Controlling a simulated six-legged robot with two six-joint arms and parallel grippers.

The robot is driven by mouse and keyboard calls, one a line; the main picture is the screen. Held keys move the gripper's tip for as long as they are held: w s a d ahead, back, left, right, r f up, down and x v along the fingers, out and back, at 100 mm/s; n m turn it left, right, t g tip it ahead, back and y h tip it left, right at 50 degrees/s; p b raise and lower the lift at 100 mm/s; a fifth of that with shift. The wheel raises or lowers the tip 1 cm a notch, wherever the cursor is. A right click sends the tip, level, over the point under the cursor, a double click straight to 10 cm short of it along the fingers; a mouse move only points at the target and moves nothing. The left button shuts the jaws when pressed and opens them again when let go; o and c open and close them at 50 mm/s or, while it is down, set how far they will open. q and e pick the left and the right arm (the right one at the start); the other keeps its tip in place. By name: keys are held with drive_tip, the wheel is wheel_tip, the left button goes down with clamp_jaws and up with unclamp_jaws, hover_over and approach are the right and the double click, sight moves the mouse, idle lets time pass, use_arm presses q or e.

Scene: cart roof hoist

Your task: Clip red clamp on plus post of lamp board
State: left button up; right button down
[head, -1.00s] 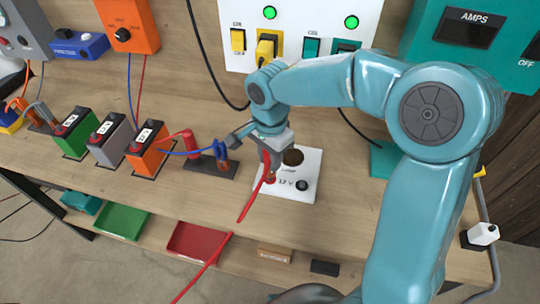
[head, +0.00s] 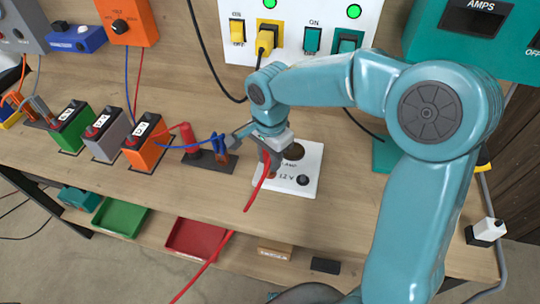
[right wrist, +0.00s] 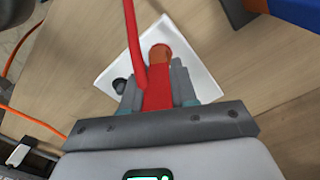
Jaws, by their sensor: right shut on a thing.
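The white lamp board (head: 312,158) lies on the bench, with a dark round lamp socket (head: 294,151) and a black post (head: 303,180). My right gripper (head: 266,162) is over the board's left part, pointing down. In the right wrist view it is shut on the red clamp (right wrist: 158,92). The clamp's orange-brown tip (right wrist: 160,53) is over the board, beside the black post (right wrist: 119,86). The plus post is not clearly visible; I cannot tell whether the clamp touches it. A red cable (head: 257,185) trails from the clamp over the bench's front edge. My left gripper is not in view.
Another red clamp (head: 188,137) and a blue clamp (head: 219,146) stand on a dark holder (head: 205,160) just left of my gripper. Orange (head: 150,143), grey and green batteries stand farther left. A switch panel (head: 290,38) is behind. Bare bench lies in front of the board.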

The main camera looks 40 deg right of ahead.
drive_tip(key=c, duration=0.8)
unclamp_jaws()
wheel_tip(320, 180, up, 16)
drive_tip(key=p, duration=0.1)
drive_tip(key=shift+r, duration=0.15)
drive_tip(key=shift+s, duration=0.15)
